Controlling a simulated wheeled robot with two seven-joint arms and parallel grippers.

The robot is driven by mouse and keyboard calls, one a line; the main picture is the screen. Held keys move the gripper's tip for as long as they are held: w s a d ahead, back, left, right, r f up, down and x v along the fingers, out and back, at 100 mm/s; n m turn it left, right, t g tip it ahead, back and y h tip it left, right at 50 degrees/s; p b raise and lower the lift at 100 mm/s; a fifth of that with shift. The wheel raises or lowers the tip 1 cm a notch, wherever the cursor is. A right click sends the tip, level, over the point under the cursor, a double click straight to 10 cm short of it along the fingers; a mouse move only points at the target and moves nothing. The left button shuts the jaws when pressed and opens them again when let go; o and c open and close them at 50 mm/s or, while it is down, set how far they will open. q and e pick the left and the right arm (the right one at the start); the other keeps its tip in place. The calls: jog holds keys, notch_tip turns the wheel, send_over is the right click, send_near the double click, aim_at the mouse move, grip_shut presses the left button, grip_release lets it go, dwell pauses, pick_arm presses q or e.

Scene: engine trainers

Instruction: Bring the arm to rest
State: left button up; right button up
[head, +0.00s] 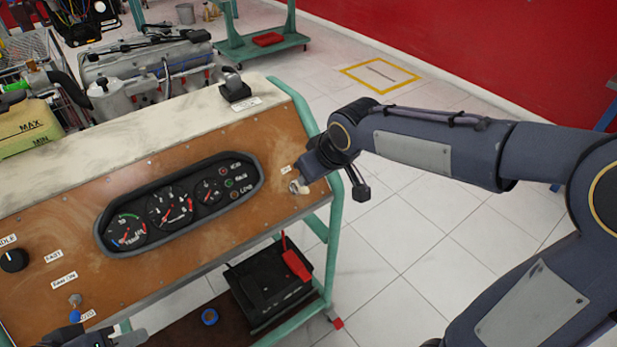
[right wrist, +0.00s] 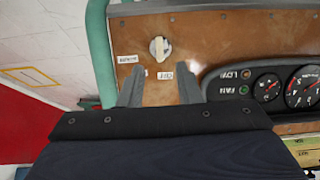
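My right arm (head: 420,145) reaches in from the right to the right end of the brown instrument panel (head: 270,205). My right gripper (right wrist: 160,78) is open in the right wrist view, its two fingers apart with nothing between them. A pale rotary switch (right wrist: 160,48) lies just beyond the fingertips, apart from them; it also shows in the head view (head: 298,187) beside the gripper. My left gripper (head: 105,341) shows only in part at the bottom left edge, below a toggle switch (head: 75,301); its fingers cannot be made out.
A gauge cluster (head: 168,212) is set in the panel, with a black knob (head: 14,260) at its left. A black battery (head: 268,280) with a red cover sits on the stand's lower shelf. A green stand leg (head: 333,240) is close to my right arm. Open tiled floor lies behind it.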

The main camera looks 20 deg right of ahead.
jog(key=shift+r, duration=0.15)
dwell(0.3)
jog(key=s+d+m+y+p, duration=0.1)
jog(key=s+d+m, duration=0.1)
jog(key=s, duration=0.9)
jog(key=s+d+m+p, duration=0.1)
jog(key=s+d+m, duration=0.1)
jog(key=s, duration=1)
jog(key=shift+s+d+m+y+p, duration=0.3)
jog(key=shift+m+y+p, duration=0.1)
jog(key=shift+m, duration=0.5)
jog(key=shift+r, duration=0.1)
